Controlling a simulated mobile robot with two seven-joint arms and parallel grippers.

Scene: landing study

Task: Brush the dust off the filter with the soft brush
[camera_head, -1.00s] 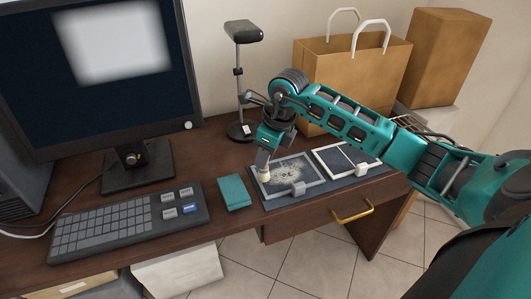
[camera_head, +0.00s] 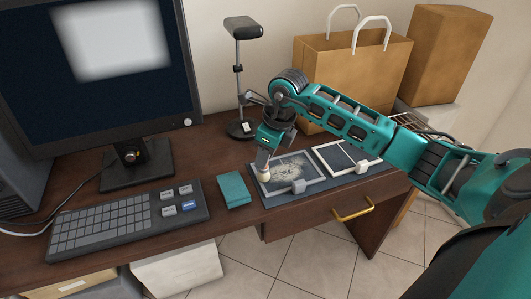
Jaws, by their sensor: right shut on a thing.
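My right gripper (camera_head: 266,150) is shut on the soft brush (camera_head: 263,169), which points down with its pale bristles at the left part of the dusty filter. I cannot tell if the bristles touch it. The filter (camera_head: 306,179) is a dark panel in a light frame, with pale dust (camera_head: 288,168) spread over its middle. It lies on a dark mat (camera_head: 272,201) on the desk. A second framed panel (camera_head: 337,157) lies to its right and looks clean. My left gripper is not in view.
A teal folded cloth or book (camera_head: 234,190) lies left of the mat. A keyboard (camera_head: 120,222) and a monitor (camera_head: 110,75) stand further left. A lamp-like stand (camera_head: 240,75) is behind the gripper. A paper bag (camera_head: 345,70) stands behind my arm.

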